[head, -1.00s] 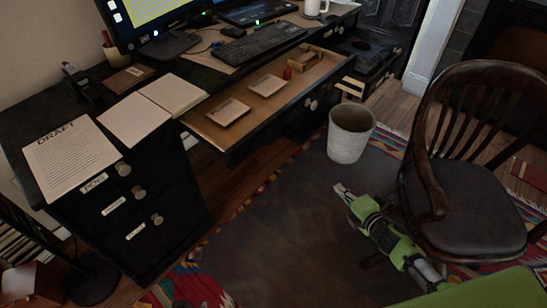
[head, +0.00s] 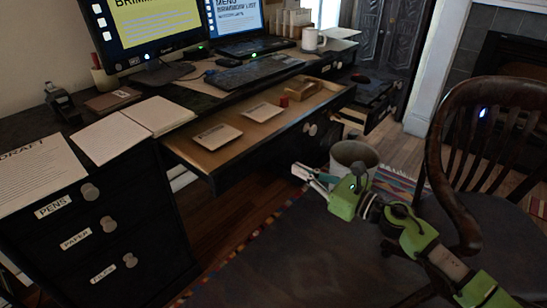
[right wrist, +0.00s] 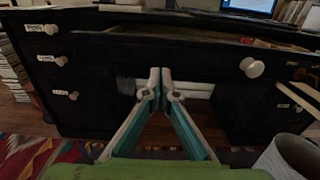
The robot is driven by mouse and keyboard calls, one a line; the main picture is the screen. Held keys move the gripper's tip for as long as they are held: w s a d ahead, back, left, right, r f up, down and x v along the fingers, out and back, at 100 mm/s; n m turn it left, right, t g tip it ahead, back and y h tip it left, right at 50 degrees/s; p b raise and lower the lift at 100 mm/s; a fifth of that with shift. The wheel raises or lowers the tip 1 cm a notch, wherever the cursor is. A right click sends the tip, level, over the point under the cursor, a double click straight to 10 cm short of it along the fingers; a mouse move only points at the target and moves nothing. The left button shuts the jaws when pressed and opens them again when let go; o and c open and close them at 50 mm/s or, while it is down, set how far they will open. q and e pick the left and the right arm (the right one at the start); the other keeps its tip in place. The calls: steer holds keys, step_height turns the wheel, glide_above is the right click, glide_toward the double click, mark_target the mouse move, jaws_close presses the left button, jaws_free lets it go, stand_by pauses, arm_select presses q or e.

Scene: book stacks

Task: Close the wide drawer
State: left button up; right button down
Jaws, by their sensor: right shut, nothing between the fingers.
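The wide drawer (head: 258,161) in the middle of the dark desk is pulled open, its tan inside showing. It holds two flat cards, a small red item and a wooden object. A round pale knob (head: 312,129) is on its front, and the knob also shows in the right wrist view (right wrist: 252,67). My right gripper (head: 299,171) is shut and empty, in front of the drawer and apart from it in the head view. In the right wrist view its fingertips (right wrist: 160,76) are just below and left of the knob. My left gripper is not in view.
A bin (head: 353,154) stands behind my right gripper, and a wooden chair (head: 470,150) is at the right. Labelled drawers (head: 75,220) are at the desk's left. A smaller drawer (head: 355,118) at the right is open. Papers and screens cover the desktop.

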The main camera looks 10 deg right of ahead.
mark_target(265, 152)
steer(key=x, duration=0.9)
steer(key=shift+w+a, duration=0.2)
steer(key=shift+w, duration=0.1)
